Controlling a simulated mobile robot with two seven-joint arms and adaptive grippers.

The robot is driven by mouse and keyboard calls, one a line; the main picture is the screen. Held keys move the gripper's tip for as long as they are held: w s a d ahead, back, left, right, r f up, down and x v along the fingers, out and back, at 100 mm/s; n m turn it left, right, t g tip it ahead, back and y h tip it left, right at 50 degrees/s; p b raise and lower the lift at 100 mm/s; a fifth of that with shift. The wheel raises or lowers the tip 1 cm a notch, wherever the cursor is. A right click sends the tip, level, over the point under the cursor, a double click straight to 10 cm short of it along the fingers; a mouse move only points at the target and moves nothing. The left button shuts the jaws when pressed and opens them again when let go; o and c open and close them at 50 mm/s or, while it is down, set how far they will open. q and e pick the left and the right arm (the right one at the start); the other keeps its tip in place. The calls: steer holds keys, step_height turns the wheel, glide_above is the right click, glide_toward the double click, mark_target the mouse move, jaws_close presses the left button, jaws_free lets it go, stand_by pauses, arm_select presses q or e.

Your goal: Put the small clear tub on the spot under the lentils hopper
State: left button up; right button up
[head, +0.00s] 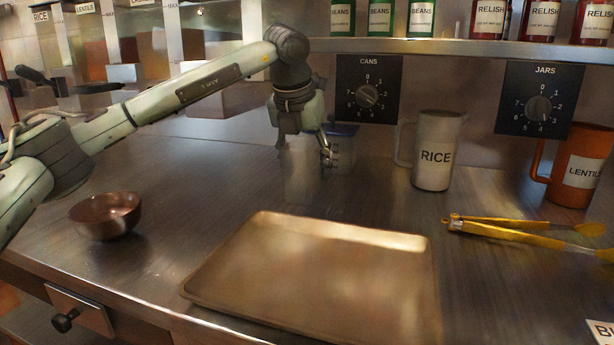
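A small clear tub (302,172) stands on the steel counter toward the back, faint against the metal. My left gripper (308,150) points down at the tub's top, with one finger at its right side. The other finger is hard to make out, so I cannot tell whether it grips the tub. A clear container with a blue lid (343,146) stands just behind and right of that finger. The lentils hopper (88,38), with its label cut by the top edge, is at the upper left. The spot under it is not clearly visible behind my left arm. My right gripper is out of view.
A copper bowl (105,216) and a large tray (310,275) lie in front. A rice mug (435,152), an orange lentils mug (577,172) and yellow tongs (515,230) are to the right. A jar shelf (460,47) overhangs the back. Bare counter lies left of the tub.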

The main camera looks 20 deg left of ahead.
arm_select(q)
steer(key=shift+f, duration=1.2)
